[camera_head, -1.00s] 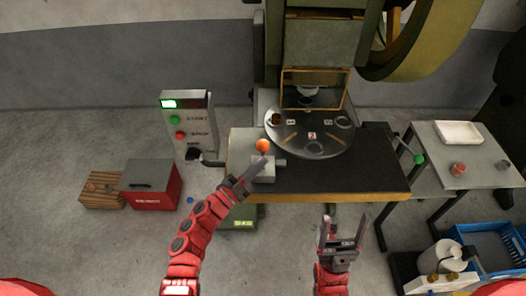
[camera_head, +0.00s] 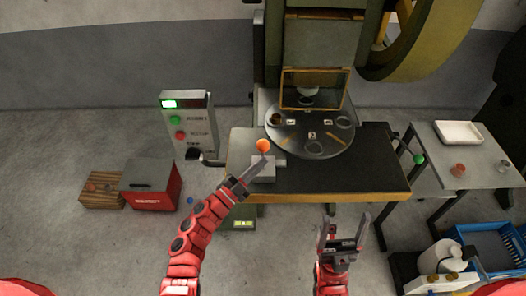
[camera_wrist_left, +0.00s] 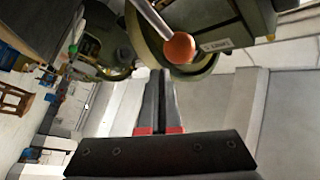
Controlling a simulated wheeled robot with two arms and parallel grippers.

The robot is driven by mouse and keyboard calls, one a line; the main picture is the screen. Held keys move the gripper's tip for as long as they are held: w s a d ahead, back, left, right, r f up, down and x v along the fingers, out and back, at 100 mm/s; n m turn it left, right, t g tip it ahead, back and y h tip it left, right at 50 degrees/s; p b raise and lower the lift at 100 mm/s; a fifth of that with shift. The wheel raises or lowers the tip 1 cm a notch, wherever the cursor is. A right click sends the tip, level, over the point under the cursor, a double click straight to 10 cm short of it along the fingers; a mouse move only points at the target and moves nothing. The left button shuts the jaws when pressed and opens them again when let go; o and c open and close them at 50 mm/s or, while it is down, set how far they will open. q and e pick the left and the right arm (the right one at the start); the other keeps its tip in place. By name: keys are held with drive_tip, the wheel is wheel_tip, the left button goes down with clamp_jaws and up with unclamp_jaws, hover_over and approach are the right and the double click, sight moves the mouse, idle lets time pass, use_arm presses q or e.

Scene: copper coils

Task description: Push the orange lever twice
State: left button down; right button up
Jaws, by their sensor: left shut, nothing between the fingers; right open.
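The orange lever's round knob (camera_head: 263,145) stands above a small grey block on the left part of the machine table. It also shows in the left wrist view (camera_wrist_left: 180,48), on a grey metal rod just beyond the fingertips. My left gripper (camera_head: 262,162) is shut and empty, its tips just below and in front of the knob in the head view. In the left wrist view its fingers (camera_wrist_left: 159,80) lie together with a visible gap to the knob. My right gripper (camera_head: 346,217) is open and empty in front of the table's front edge.
A round turntable (camera_head: 290,150) with rings sits under the press and its yellow-framed guard (camera_head: 315,90). A control box (camera_head: 188,125) stands left, beside a red box (camera_head: 152,188). A side table (camera_head: 450,140) stands right. The black tabletop (camera_head: 350,175) is clear.

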use_arm(q)
drive_tip(key=shift+w, duration=0.1)
idle(0.3)
drive_tip(key=shift+w+r, duration=0.1)
drive_tip(key=shift+w, duration=0.25)
